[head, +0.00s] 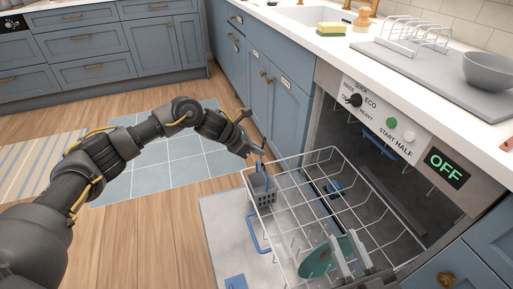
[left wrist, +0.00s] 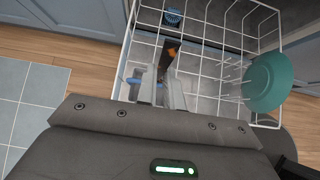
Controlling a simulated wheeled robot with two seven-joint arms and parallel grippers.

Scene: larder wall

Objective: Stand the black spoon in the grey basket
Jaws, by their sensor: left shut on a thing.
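My left gripper (head: 255,154) is just above the grey basket (head: 262,190), which hangs at the rack's left corner. In the left wrist view its two pale fingers (left wrist: 162,92) are closed around a dark piece with an orange patch, which I take for the black spoon (left wrist: 168,50). The spoon is hard to make out in the head view, and its lower end is hidden. A blue strip (head: 261,170) shows between gripper and basket. My right gripper (head: 352,258) is at the bottom, beside the teal plate (head: 316,262); I cannot tell whether it touches it.
The white wire rack (head: 318,158) is pulled out of the dishwasher, and its middle is mostly empty. The teal plate also shows upright in the left wrist view (left wrist: 270,82). The counter (head: 330,44) runs above, with a grey bowl (head: 489,70). Open floor lies left of the rack.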

